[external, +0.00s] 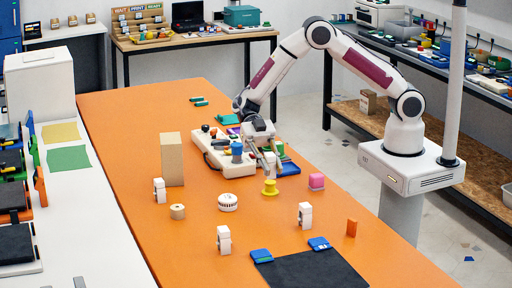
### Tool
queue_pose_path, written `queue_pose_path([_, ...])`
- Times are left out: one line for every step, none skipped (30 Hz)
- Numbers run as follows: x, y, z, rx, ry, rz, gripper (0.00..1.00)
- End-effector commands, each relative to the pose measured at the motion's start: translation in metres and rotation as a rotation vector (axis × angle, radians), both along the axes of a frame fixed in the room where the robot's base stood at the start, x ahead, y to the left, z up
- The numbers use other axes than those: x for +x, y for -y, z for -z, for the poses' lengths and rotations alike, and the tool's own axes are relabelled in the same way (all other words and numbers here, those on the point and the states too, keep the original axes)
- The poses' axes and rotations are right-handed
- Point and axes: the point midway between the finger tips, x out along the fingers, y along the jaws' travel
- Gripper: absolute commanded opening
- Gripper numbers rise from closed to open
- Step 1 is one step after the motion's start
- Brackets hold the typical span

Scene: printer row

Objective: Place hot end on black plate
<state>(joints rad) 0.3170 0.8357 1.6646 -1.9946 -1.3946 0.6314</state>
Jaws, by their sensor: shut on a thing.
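The black plate (312,270) lies flat at the front of the orange table, partly cut off by the bottom edge of the picture. My gripper (272,172) points down over the middle of the table, with its fingers close together. A small yellow flanged piece (269,188) is right at the fingertips, and the gripper appears shut on it. It may be the hot end; its shape is too small to be sure. I cannot tell whether it touches the table. The gripper is behind the plate and apart from it.
A white printer part (222,160) stands behind and left of my gripper. A pink block (316,181), a white round piece (228,202), white uprights (305,215) and an orange block (351,228) stand around. Blue clips (261,256) sit at the plate's back edge.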

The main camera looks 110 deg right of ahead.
Motion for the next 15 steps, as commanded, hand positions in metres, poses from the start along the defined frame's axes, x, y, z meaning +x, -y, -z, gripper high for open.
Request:
queue_pose_path([0.0, 0.0, 0.0, 0.0, 0.0, 0.0, 0.0])
queue_pose_path([0.0, 0.0, 0.0, 0.0, 0.0, 0.0, 0.0])
queue_pose_path([0.0, -0.001, 0.0, 0.0, 0.0, -0.001, 0.0])
queue_pose_path([0.0, -0.001, 0.0, 0.0, 0.0, -0.002, 0.0])
queue_pose_path([0.0, -0.002, 0.0, 0.0, 0.0, -0.004, 0.0])
queue_pose_path([-0.001, -0.004, 0.0, 0.0, 0.0, -0.008, 0.0])
queue_pose_path([-0.001, -0.006, 0.0, 0.0, 0.0, -0.011, 0.0])
queue_pose_path([-0.001, -0.009, 0.0, 0.0, 0.0, -0.016, 0.0])
queue_pose_path([-0.002, -0.012, 0.0, 0.0, -0.001, -0.022, 0.0])
queue_pose_path([-0.002, -0.016, 0.001, 0.001, -0.001, -0.029, 0.0])
queue_pose_path([-0.003, -0.019, 0.001, 0.001, -0.002, -0.036, 0.0])
queue_pose_path([-0.004, -0.026, 0.001, 0.001, -0.002, -0.047, 0.0])
queue_pose_path([-0.005, -0.031, 0.002, 0.001, -0.003, -0.057, 0.0])
queue_pose_path([-0.006, -0.036, 0.002, 0.001, -0.004, -0.067, 0.0])
queue_pose_path([-0.008, -0.044, 0.002, 0.001, -0.004, -0.082, 0.0])
